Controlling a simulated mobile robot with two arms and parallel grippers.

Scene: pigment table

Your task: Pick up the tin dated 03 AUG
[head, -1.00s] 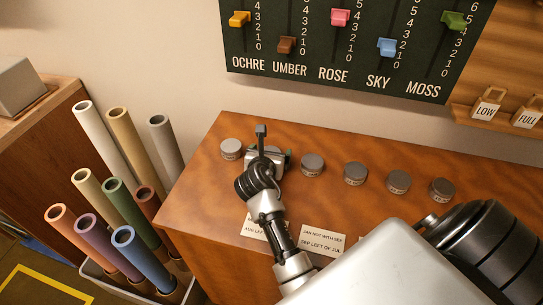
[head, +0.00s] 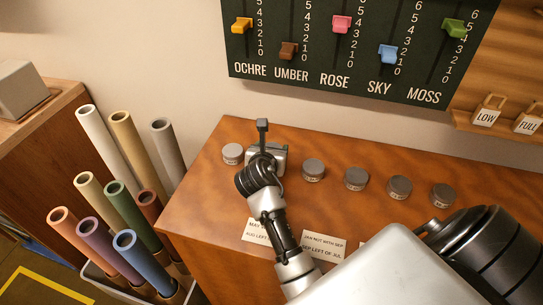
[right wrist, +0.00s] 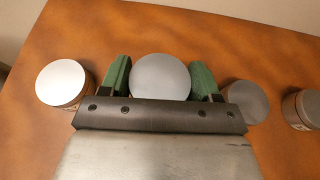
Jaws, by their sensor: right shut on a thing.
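Several grey lidded tins stand in a row along the back of the brown table. My right gripper (head: 268,156) is at the second place from the left in the row. In the right wrist view, its green fingers touch both sides of a round grey tin (right wrist: 160,76), and it is shut on it. The head view hides this tin behind the gripper. I cannot read its date, nor tell whether it is off the table. My left gripper is not in view.
One tin (head: 232,153) stands close left of the gripper, another (head: 313,169) to its right, with more beyond. Paper cards (head: 323,246) lie along the table's front. Coloured rolls (head: 125,134) stand left of the table (head: 205,205). A slider board (head: 345,85) hangs behind.

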